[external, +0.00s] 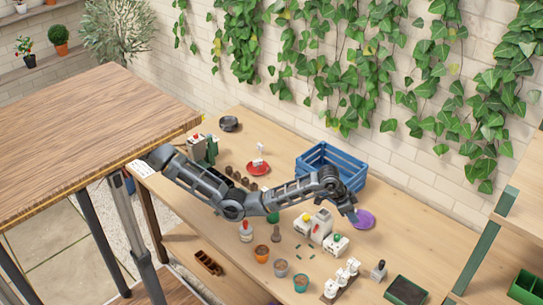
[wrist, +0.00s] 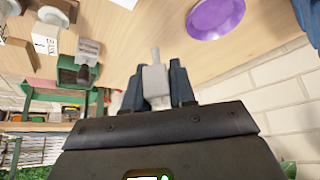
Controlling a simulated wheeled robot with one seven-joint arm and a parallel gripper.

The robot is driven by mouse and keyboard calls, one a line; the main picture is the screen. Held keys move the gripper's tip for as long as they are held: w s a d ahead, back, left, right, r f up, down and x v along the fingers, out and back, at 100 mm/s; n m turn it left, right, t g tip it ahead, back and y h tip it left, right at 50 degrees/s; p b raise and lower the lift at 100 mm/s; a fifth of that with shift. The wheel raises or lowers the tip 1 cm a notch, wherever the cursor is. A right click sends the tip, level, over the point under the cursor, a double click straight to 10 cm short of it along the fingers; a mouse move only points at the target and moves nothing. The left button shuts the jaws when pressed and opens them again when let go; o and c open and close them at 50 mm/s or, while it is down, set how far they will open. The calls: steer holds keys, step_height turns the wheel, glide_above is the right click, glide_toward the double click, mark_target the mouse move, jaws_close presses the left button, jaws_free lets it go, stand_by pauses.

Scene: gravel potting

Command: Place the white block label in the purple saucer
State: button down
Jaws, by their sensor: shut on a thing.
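My gripper (external: 351,215) is shut on the white block label (wrist: 155,80). In the wrist view the label is a pale block with a thin stem, between the two dark fingers of my gripper (wrist: 155,88). I cannot make the label out in the external view. The purple saucer (external: 365,220) lies on the bench just right of my gripper there. It also shows at the top of the wrist view (wrist: 215,17), apart from the label. The part of the saucer that shows looks empty.
A blue crate (external: 348,164) stands behind my gripper. White boxes (external: 335,245), small pots (external: 262,254) and a white bottle rack (external: 341,280) crowd the front. A red saucer (external: 258,170) holds a white item. Bare bench lies right of the purple saucer.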

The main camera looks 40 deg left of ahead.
steer(key=w+a+f, duration=0.1)
steer(key=w+f, duration=0.1)
steer(key=w, duration=0.1)
steer(key=w+a+f, duration=0.2)
steer(key=w, duration=0.2)
steer(key=w+a+f, duration=0.1)
steer(key=w+f, duration=0.2)
steer(key=shift+w+a, duration=0.2)
steer(key=shift+f, duration=1.95)
steer(key=shift+f, duration=0.2)
steer(key=c, duration=0.9)
jaws_free()
steer(key=shift+c, duration=0.2)
steer(key=shift+r, duration=0.3)
steer(key=v, duration=1.1)
steer(key=shift+s+r+p, duration=0.2)
steer(key=shift+r+p, duration=0.15)
steer(key=shift+p, duration=0.05)
